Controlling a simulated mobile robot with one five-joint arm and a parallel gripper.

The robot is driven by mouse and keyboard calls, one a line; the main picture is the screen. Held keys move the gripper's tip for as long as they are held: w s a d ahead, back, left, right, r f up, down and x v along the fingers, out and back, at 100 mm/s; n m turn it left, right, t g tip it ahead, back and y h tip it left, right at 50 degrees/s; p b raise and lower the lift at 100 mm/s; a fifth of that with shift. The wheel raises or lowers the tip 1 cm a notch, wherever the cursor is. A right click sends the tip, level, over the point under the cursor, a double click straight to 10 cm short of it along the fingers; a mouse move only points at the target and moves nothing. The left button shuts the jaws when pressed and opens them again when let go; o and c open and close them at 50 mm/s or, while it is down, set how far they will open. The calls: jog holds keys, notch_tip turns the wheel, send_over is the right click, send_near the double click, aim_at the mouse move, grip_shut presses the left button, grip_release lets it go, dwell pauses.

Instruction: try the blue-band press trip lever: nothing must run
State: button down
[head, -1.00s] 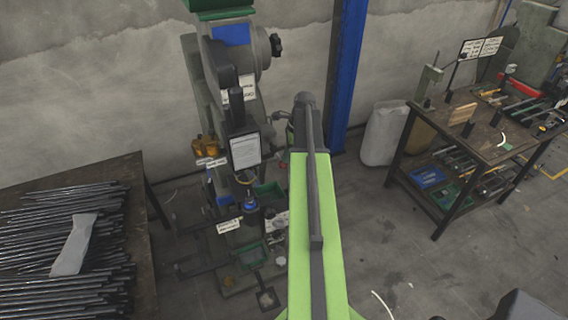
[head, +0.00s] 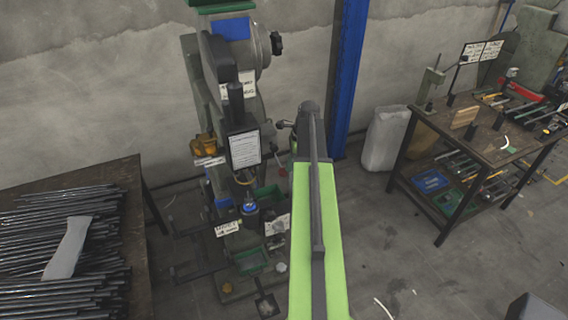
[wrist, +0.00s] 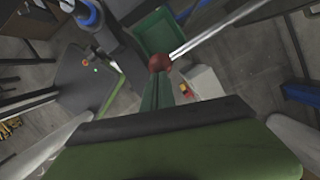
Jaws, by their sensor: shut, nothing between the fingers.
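The blue-band press (head: 232,30) stands against the wall left of centre in the head view, with a blue patch near its top. In the wrist view a bright metal rod (wrist: 222,29) slants down from the upper right to a dark red ball knob (wrist: 159,62); it looks like the trip lever. My gripper (wrist: 161,80) is shut and empty, its narrow green fingers pointing at the knob. The tips are at or very near the knob; I cannot tell whether they touch.
A green tray (wrist: 158,32) lies beyond the knob in the wrist view. In the head view a table (head: 130,180) piled with metal rods is at the left. A tool bench (head: 480,145) is at the right, and a blue column (head: 347,70) stands behind my arm. Floor between is mostly clear.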

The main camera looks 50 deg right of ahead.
jog(key=shift+s+d+r, duration=0.3)
jog(key=shift+s+d, duration=0.35)
jog(key=shift+d, duration=0.05)
jog(key=p+v, duration=1.7)
jog(key=shift+r, duration=0.2)
jog(key=shift+d, duration=0.15)
